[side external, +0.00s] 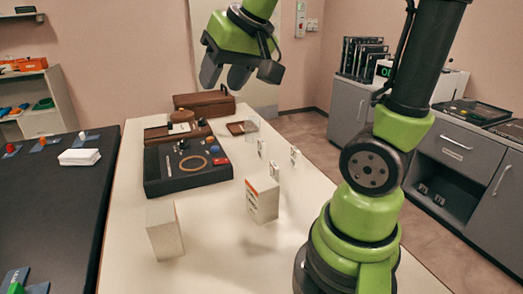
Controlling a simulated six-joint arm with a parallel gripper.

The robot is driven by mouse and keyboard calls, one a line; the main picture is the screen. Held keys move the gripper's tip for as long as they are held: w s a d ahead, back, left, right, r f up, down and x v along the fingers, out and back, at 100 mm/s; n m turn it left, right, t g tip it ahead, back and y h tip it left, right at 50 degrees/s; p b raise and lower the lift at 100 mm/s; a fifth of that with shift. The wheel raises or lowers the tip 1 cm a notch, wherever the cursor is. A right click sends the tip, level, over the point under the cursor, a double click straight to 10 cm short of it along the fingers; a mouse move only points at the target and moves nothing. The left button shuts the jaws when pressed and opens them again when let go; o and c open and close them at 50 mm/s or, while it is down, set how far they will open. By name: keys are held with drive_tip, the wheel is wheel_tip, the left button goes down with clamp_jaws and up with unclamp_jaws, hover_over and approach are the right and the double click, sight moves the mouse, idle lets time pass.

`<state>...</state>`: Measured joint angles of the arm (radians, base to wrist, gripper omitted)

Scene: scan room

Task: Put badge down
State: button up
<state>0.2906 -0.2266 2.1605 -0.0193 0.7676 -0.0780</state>
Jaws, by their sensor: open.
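My gripper (240,76) is high above the back part of the white table, open, with nothing visible between its fingers. No badge can be made out for certain. A small red flat item (220,161) lies at the right side of a black tray (190,186); I cannot tell whether it is the badge. Small white upright pieces (274,170) stand on the table right of the tray, too small to identify. My gripper is well above all of these and touches none.
A white box with an orange edge (262,200) and another white box (164,230) stand near the front. A brown case (204,103) lies at the back. A black table (70,215) is on the left, grey cabinets (460,150) on the right. The table's front middle is clear.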

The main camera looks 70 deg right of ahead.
drive_tip(key=w+d+f+m+h, duration=0.1)
drive_tip(key=w+d+f, duration=0.2)
drive_tip(key=w+d, duration=0.35)
drive_tip(key=m+g+h, duration=0.2)
drive_tip(key=m+g, duration=0.1)
approach(262, 142)
drive_tip(key=d, duration=0.1)
drive_tip(key=shift+a+x, duration=0.2)
drive_tip(key=shift+x, duration=2.45)
drive_tip(key=shift+a+x, duration=0.2)
drive_tip(key=shift+x, duration=2.45)
drive_tip(key=shift+f, duration=0.15)
drive_tip(key=shift+c, duration=0.4)
clamp_jaws()
